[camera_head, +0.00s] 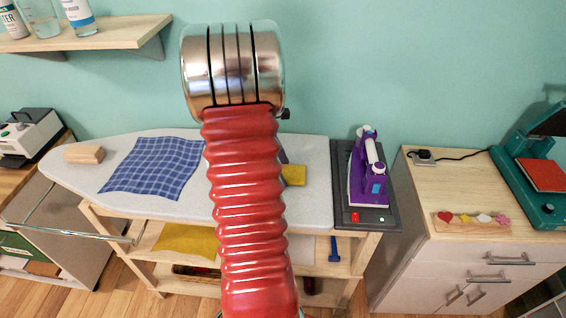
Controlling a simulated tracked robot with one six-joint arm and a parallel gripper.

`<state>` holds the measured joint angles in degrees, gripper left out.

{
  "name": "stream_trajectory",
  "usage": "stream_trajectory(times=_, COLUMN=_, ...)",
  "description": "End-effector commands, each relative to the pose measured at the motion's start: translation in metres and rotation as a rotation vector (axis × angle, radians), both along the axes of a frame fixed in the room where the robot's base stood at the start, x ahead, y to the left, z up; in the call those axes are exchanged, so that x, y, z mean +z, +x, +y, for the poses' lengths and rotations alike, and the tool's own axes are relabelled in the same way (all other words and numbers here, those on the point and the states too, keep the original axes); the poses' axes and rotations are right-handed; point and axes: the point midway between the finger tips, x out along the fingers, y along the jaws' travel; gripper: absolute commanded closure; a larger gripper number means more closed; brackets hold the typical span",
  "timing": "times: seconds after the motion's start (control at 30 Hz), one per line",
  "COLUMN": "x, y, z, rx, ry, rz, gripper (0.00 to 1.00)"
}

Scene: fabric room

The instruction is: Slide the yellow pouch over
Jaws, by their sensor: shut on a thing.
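A small yellow piece, likely the yellow pouch (294,175), lies on the grey-white ironing board (312,205), just right of my red arm. Its left part is hidden behind my arm. A sliver of something purple-grey shows just above it at the arm's edge; I cannot tell what it is. My arm rises through the middle of the view, and its far end is hidden behind it. My gripper's fingers do not show, so contact with the pouch cannot be seen.
A blue checked cloth (153,167) and a wooden block (84,154) lie on the board's left. A purple iron (368,175) stands on a dark rest (386,211) at its right end. A yellow cloth (187,241) lies on the shelf below. A drawer cabinet (465,215) stands right.

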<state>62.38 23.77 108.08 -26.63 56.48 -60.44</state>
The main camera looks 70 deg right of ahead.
Motion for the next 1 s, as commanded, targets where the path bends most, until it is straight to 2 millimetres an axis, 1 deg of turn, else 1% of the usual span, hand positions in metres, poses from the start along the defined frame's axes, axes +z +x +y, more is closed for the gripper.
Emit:
stream_trajectory(times=0.1, x=0.0, y=0.001, z=0.01, rx=0.003, ry=0.0, rz=0.0, gripper=0.56)
stream_trajectory(times=0.3, x=0.0, y=0.002, z=0.021, rx=0.004, ry=0.0, rz=0.0, gripper=0.56)
stream_trajectory(times=0.67, x=0.0, y=0.003, z=0.024, rx=0.007, ry=0.0, rz=0.0, gripper=0.56)
stream_trajectory(times=0.7, x=0.0, y=0.003, z=0.024, rx=0.007, ry=0.0, rz=0.0, gripper=0.32)
stream_trajectory(times=1.0, x=0.0, y=0.004, z=0.024, rx=0.008, ry=-0.001, rz=0.0, gripper=0.12)
